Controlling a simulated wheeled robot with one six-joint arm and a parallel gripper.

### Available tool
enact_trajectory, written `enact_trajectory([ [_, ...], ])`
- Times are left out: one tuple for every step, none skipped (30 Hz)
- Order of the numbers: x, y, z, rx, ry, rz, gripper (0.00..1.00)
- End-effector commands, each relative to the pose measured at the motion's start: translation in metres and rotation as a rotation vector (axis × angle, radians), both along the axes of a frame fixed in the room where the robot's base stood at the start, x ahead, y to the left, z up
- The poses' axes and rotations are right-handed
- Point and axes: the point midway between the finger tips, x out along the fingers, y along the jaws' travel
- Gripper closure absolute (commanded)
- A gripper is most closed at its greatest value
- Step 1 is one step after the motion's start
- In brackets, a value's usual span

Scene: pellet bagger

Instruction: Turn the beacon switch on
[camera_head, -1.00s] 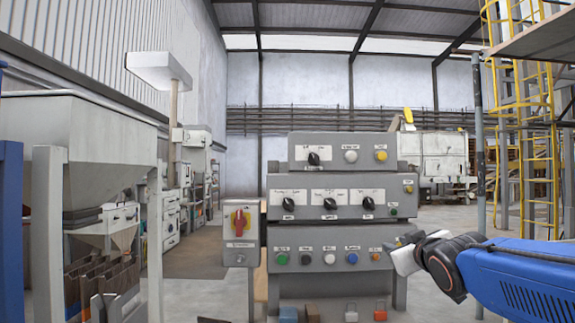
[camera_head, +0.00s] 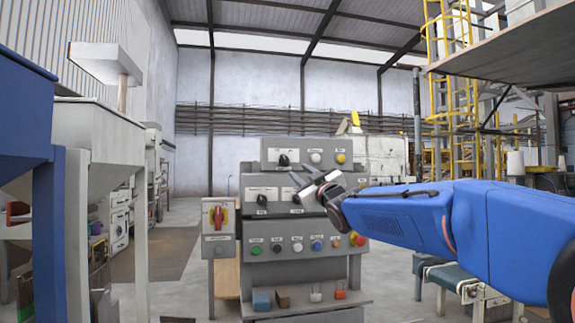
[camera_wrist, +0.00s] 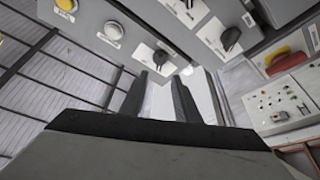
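The grey stepped control panel (camera_head: 350,268) carries several black rotary switches and coloured buttons; their labels are too small to read, so I cannot tell which is the beacon switch. One black rotary switch (camera_head: 284,160) sits on the top tier, left of a white and a yellow button; it also shows in the wrist view (camera_wrist: 159,58). On the middle tier, a black rotary switch (camera_head: 262,200) shows at the left, and my arm hides the right side. My gripper (camera_head: 306,180) is open and empty in front of the panel. In the wrist view its fingers (camera_wrist: 160,92) point toward the top-tier switch, apart from it.
Green, black, white, blue and red buttons line the lower tier (camera_head: 297,246). Small blocks lie on the shelf below. A hopper (camera_head: 95,140) stands at the left; floor between is clear.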

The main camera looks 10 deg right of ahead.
Motion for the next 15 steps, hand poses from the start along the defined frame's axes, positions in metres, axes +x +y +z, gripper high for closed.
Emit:
enact_trajectory([
  [0.009,0.002,0.003,0.000,-0.001,0.001,0.71],
  [0.014,0.003,0.004,0.000,0.000,0.001,0.71],
  [0.020,0.004,0.006,0.000,0.000,0.001,0.71],
  [0.025,0.005,0.008,0.000,0.000,0.001,0.71],
  [0.030,0.006,0.009,0.000,0.001,0.000,0.71],
  [0.036,0.008,0.012,0.000,0.000,0.001,0.71],
  [0.040,0.009,0.014,0.000,0.000,0.001,0.71],
  [0.045,0.010,0.015,0.000,0.000,0.001,0.71],
  [0.052,0.011,0.017,0.000,0.000,0.001,0.71],
  [0.056,0.012,0.019,0.000,0.000,0.001,0.71],
  [0.060,0.013,0.021,0.000,0.000,0.000,0.71],
  [0.066,0.014,0.023,0.000,0.001,0.000,0.71],
  [0.071,0.015,0.024,0.000,0.001,0.000,0.71],
  [0.074,0.015,0.026,0.000,0.000,0.000,0.71],
  [0.079,0.016,0.028,0.000,0.000,0.000,0.71],
])
